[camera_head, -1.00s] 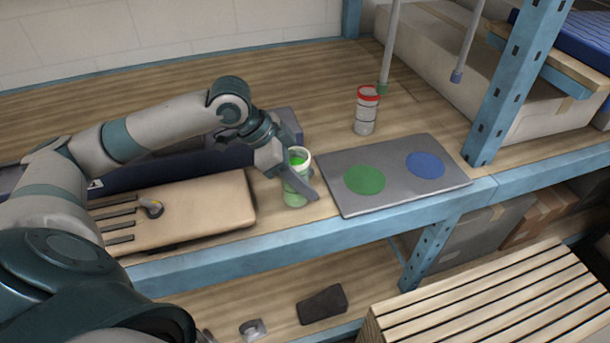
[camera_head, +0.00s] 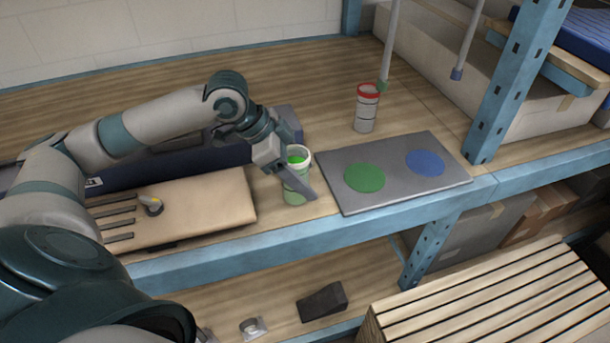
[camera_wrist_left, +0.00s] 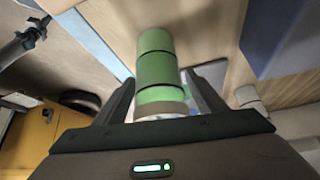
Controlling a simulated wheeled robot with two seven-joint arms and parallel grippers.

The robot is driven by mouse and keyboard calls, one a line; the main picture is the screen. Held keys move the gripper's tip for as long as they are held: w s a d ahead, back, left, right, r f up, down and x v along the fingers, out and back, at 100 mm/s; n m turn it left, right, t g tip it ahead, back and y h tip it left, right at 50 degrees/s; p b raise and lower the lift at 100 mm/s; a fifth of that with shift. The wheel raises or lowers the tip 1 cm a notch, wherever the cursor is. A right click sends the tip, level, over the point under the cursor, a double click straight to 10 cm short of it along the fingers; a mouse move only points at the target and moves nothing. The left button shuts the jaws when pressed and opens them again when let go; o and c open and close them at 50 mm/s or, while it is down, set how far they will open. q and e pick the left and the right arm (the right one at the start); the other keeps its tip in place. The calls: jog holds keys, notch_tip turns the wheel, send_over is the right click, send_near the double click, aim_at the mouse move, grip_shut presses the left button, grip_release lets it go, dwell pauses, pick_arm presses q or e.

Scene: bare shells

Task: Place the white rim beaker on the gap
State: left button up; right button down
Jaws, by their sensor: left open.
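The white rim beaker (camera_head: 297,188), with green contents, stands upright on the shelf just left of the grey board. My left gripper (camera_head: 286,176) is low at the beaker, open, with a finger on either side. In the left wrist view the green beaker (camera_wrist_left: 157,68) lies between the two fingers (camera_wrist_left: 160,98); I cannot tell if either touches it. The grey board (camera_head: 395,195) carries a green disc (camera_head: 365,178) and a blue disc (camera_head: 425,163), with a bare grey gap (camera_head: 395,170) between them. My right gripper is not in view.
A red-rimmed beaker (camera_head: 366,112) stands behind the board. A tan slab (camera_head: 215,205) lies left of the beaker, and a dark blue case (camera_head: 200,155) lies behind the arm. A blue shelf post (camera_head: 510,85) rises at the right. The board's top is clear.

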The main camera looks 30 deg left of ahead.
pick_arm(q)
jog(key=b+v, duration=0.1)
jog(key=v, duration=1)
jog(key=shift+r, duration=0.2)
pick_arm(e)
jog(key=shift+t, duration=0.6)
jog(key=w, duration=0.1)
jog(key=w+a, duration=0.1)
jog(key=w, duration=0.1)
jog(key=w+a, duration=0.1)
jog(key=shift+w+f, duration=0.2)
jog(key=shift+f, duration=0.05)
pick_arm(q)
jog(key=shift+s, duration=0.1)
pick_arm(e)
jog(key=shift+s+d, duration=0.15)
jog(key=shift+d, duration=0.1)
